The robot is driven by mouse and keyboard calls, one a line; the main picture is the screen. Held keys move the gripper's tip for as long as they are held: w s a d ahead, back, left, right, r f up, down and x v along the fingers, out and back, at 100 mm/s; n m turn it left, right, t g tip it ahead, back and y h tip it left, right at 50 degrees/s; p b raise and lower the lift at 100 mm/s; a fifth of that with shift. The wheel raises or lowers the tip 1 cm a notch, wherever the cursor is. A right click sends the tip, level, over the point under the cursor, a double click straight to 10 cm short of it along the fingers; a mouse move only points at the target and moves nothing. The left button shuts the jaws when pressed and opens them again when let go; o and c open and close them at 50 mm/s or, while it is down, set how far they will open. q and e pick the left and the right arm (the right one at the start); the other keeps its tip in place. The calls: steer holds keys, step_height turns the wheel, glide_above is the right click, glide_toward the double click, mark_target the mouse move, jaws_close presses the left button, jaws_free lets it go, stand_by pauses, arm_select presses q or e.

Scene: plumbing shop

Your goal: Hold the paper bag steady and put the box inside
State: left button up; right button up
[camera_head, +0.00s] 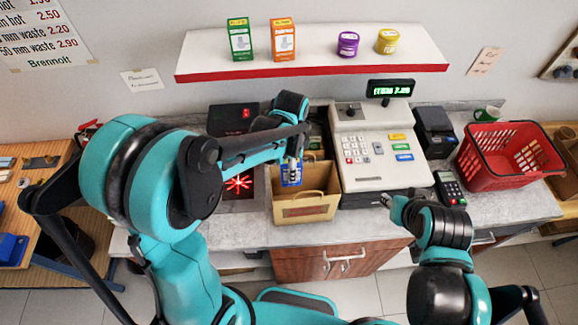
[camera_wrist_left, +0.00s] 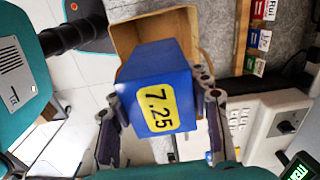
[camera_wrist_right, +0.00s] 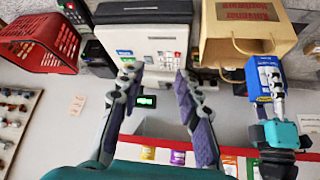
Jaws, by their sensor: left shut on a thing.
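My left gripper (camera_head: 294,168) is shut on a blue box (camera_head: 291,178) and holds it over the open brown paper bag (camera_head: 305,214). In the left wrist view the box (camera_wrist_left: 158,72) has a yellow 7.25 label and sits between the fingers (camera_wrist_left: 163,100), with the bag (camera_wrist_left: 203,20) behind it. I cannot tell whether the box's lower end is below the bag's rim. The bag stands upright on the counter. My right gripper (camera_head: 387,199) is open and empty in front of the register, apart from the bag; its spread fingers (camera_wrist_right: 158,78) show in the right wrist view.
The cash register (camera_head: 377,150) stands close to the bag's right. A scanner plate with red light (camera_head: 239,183) lies to its left. A card terminal (camera_head: 450,188) and red basket (camera_head: 508,153) are farther right. A shelf (camera_head: 310,60) with small goods hangs above.

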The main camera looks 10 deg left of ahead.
steer(key=shift+w+a, duration=0.15)
steer(key=shift+a, duration=0.05)
steer(key=shift+c, duration=0.3)
steer(key=w+a+f+m+g, duration=0.2)
steer(key=a+f+m, duration=0.1)
steer(key=a, duration=0.3)
steer(key=w+a+f+m+g+y, duration=0.1)
steer(key=w+a+f+m+g, duration=0.1)
steer(key=a+m, duration=0.4)
steer(key=w+a+f+m+g, duration=0.3)
steer(key=a+f+m, duration=0.2)
steer(key=a, duration=0.2)
steer(key=shift+a+f+g+y, duration=0.2)
steer(key=shift+f+g+y, duration=0.1)
steer(key=shift+g+y, duration=0.1)
step_height(320, 180, down, 11)
steer(key=a, duration=0.1)
steer(key=shift+s+a, duration=0.25)
steer(key=shift+r, duration=0.1)
jaws_close()
